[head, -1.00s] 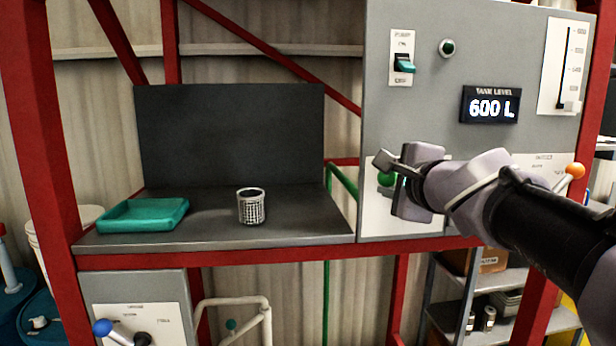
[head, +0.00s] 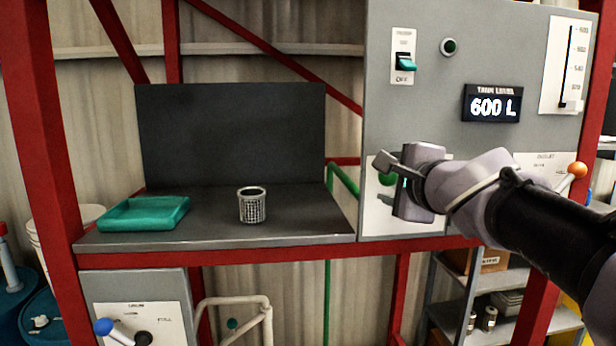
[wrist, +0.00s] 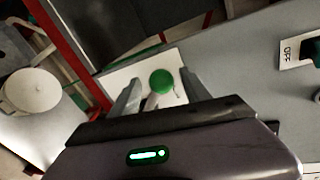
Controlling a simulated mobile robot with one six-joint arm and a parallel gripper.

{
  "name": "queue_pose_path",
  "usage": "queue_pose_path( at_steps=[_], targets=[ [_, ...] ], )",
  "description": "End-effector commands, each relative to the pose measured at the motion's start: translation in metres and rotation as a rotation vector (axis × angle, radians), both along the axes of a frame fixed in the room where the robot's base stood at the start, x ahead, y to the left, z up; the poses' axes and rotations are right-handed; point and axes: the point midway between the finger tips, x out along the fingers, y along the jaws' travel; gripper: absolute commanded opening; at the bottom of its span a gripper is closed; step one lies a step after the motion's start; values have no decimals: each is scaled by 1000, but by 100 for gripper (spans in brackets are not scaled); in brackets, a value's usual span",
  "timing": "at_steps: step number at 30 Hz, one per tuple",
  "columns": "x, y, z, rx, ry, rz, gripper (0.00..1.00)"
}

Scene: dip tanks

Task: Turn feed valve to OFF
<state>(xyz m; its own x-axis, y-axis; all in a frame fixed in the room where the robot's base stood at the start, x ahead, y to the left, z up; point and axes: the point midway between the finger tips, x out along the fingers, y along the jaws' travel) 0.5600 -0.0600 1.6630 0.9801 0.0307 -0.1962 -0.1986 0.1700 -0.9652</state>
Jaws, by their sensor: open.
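A lever with a round green knob (wrist: 161,82) stands out from a white plate (wrist: 118,80) on the grey panel, seen in the wrist view. In the head view the green knob (head: 387,178) is partly hidden behind my gripper (head: 383,172). My gripper is open, with one finger on each side of the green knob in the wrist view (wrist: 160,88). I cannot tell whether the fingers touch it. The plate's lettering is not readable, so I cannot confirm that this is the feed valve.
An orange-knobbed lever (head: 577,170) is right of my arm and a blue-handled one (head: 104,327) is lower left. A pump switch (head: 405,63) and a 600 L display (head: 492,105) are above. A teal tray (head: 145,212) and a mesh basket (head: 252,207) stand on the bench.

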Motion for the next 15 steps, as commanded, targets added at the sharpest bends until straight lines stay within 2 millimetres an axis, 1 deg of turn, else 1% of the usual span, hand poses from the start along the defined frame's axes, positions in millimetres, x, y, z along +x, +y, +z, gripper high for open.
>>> queue_pose_path(
  at_steps=[2, 5, 12, 15],
  targets=[
    [-9, -1, 3, -1, -3, -1, 55],
    [-33, -2, 8, -2, -4, -2, 55],
    [-111, -4, 23, -2, -4, -5, 55],
    [-137, -5, 27, -1, -3, -6, 55]
  ],
)
